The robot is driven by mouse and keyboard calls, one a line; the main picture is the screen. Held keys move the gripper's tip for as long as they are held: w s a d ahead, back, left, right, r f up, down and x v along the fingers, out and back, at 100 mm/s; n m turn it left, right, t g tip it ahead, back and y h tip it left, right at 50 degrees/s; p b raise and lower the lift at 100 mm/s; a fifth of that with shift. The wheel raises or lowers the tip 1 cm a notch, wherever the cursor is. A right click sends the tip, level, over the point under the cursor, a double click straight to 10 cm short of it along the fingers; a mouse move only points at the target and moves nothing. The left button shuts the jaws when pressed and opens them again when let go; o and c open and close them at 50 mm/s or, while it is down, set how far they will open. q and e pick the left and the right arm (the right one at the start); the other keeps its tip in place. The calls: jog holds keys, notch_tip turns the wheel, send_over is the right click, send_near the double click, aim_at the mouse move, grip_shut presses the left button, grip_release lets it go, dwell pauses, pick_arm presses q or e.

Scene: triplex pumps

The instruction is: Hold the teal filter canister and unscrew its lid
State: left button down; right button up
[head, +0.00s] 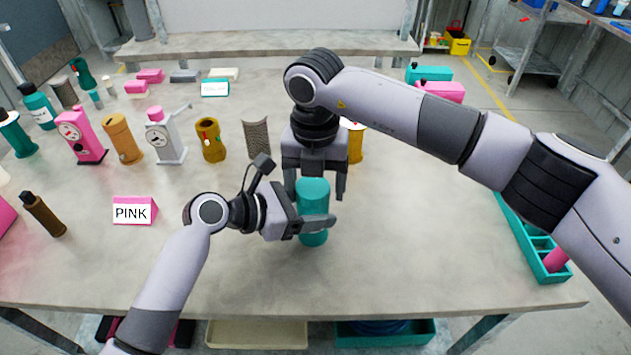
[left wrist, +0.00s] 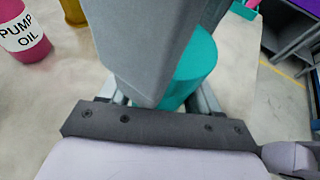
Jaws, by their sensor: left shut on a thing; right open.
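The teal filter canister (head: 314,238) stands upright at the middle of the table, its rounded teal top (head: 314,189) showing above the left fingers. My left gripper (head: 316,226) comes in from the left and is shut on the canister's body. The canister also shows in the left wrist view (left wrist: 192,68), partly hidden behind a grey gripper part. My right gripper (head: 315,184) points down from above, its open fingers on either side of the canister's top. I cannot tell whether they touch it. The lid's seam is hidden.
A PINK sign (head: 134,211) and a brown bottle (head: 43,214) stand to the left. Pink, white and amber pump parts line the back left. A teal divided tray (head: 516,222) lies along the right edge. The table front is clear.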

aim_at(311, 188)
pick_arm(q)
jog(key=shift+s+d, duration=0.2)
jog(key=shift+d, duration=0.1)
pick_arm(e)
jog(key=shift+s+a+r, duration=0.1)
jog(key=shift+s+a, duration=0.05)
jog(key=shift+a, duration=0.15)
pick_arm(q)
jog(key=shift+f, duration=0.15)
pick_arm(e)
notch_tip(311, 188, up, 4)
pick_arm(q)
jog(key=shift+a, duration=0.1)
pick_arm(e)
jog(key=shift+r, duration=0.3)
jog(key=c, duration=0.3)
pick_arm(q)
jog(key=shift+w+a, duration=0.1)
pick_arm(e)
jog(key=r+m, duration=0.3)
jog(key=shift+d, duration=0.25)
jog(key=shift+f, duration=3.9)
